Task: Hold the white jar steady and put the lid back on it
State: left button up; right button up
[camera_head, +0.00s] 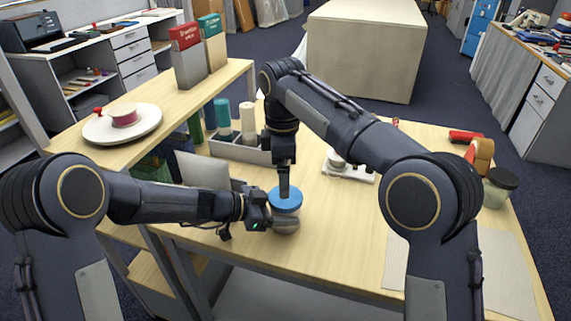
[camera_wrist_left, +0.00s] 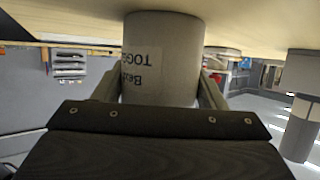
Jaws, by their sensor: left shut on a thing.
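The white jar (camera_head: 286,226) stands on the table near its front edge and looks greyish. In the left wrist view the jar (camera_wrist_left: 163,75) is a pale cylinder with a printed label, appearing upside down. My left gripper (camera_head: 268,220) comes in from the left, with its fingers on both sides of the jar, shut on it. The blue lid (camera_head: 285,203) is at the top of the jar; I cannot tell whether it is seated. My right gripper (camera_head: 284,192) points straight down at the middle of the lid. Its fingertips are too small to show whether they grip it.
A grey tray (camera_head: 240,152) with teal and cream cylinders stands behind. A laptop-like grey panel (camera_head: 203,171) is left of it. A white device (camera_head: 349,174) lies behind to the right, and a dark-lidded jar (camera_head: 498,188) stands far right. Bare table lies right of the jar.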

aim_at(286, 211)
jog(key=n, duration=0.5)
jog(key=shift+d+r, duration=0.1)
jog(key=shift+r, duration=0.2)
jog(key=n, duration=0.4)
jog(key=shift+w+d+r+n, duration=0.1)
jog(key=shift+r+n, duration=0.2)
jog(key=shift+n, duration=0.1)
jog(key=shift+f, duration=0.1)
jog(key=shift+f, duration=3.9)
jog(key=shift+c, duration=0.4)
jog(key=c, duration=0.9)
jog(key=m, duration=0.7)
jog(key=shift+c, duration=0.3)
jog(key=m, duration=1)
